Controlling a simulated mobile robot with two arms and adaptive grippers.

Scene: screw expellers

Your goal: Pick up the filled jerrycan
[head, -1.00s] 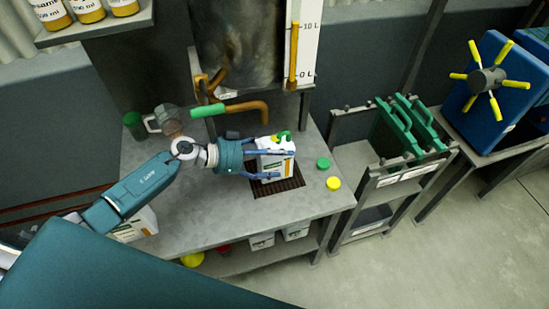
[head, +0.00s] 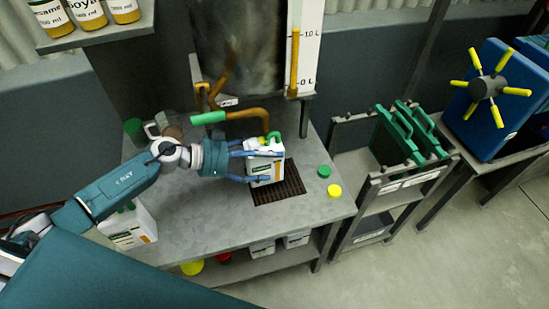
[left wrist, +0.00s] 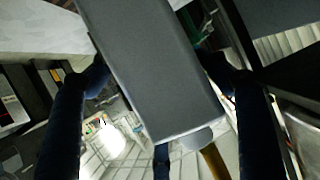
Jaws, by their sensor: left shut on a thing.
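The jerrycan (head: 264,170) is a white can with a label and a green part at its top. It is at the left side of the dark grate (head: 290,188), slightly tilted, and appears to be just above the bench. My left gripper (head: 272,166) is shut on it from the left, with blue fingers along its sides. In the left wrist view the can (left wrist: 150,65) shows as a grey shaded block between the dark fingers (left wrist: 160,85). Its contents cannot be seen. My right gripper is not in view.
A brown spout with a green handle (head: 208,118) hangs close behind the can, below the tank (head: 240,50). A green cap (head: 324,171) and a yellow cap (head: 334,190) lie to the right. Another white can (head: 130,228) stands at left. The bench front (head: 225,215) is clear.

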